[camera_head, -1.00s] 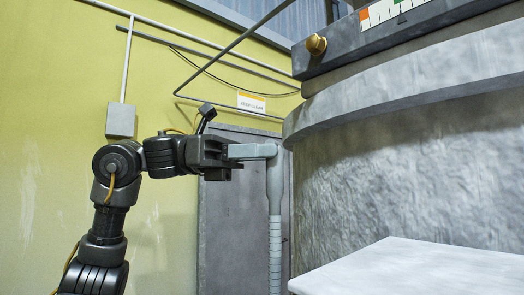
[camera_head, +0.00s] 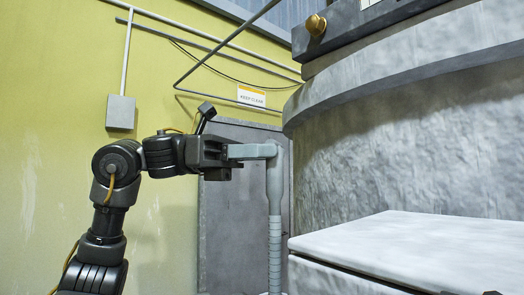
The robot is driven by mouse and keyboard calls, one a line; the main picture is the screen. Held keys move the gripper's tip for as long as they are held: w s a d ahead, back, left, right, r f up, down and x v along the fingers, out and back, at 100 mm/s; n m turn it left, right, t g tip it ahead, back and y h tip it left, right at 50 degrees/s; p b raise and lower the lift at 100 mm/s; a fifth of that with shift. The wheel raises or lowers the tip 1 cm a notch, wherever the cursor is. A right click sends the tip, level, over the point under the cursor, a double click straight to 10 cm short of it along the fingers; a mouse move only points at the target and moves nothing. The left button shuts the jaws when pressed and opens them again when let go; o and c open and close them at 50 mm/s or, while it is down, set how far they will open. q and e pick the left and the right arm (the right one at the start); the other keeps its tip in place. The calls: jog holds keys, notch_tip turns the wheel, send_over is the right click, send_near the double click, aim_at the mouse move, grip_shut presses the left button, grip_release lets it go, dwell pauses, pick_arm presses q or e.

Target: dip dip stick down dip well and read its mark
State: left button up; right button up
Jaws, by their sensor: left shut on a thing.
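The dip stick (camera_head: 274,200) is blue-grey, with a sideways grip at its top and a ringed shaft hanging down. It looks upright, beside the left edge of the big grey press body. My left gripper (camera_head: 232,153) is shut on the end of the sideways grip. The stick's lower end runs to the bottom edge of the head view. A thin pale edge shows there around it, and I cannot tell whether this is the dip well. No mark on the stick is readable.
The round grey press body (camera_head: 390,150) fills the right side, with a pale slab (camera_head: 410,245) in front and a brass knob (camera_head: 316,25) above. A grey panel (camera_head: 230,230) stands behind the stick. A "keep clear" sign (camera_head: 251,97) and pipes are on the yellow wall.

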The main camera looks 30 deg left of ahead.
aim_at(269, 243)
pick_arm(q)
jog(key=shift+f+b, duration=4.95)
jog(key=shift+f, duration=1.9)
jog(key=shift+r, duration=0.1)
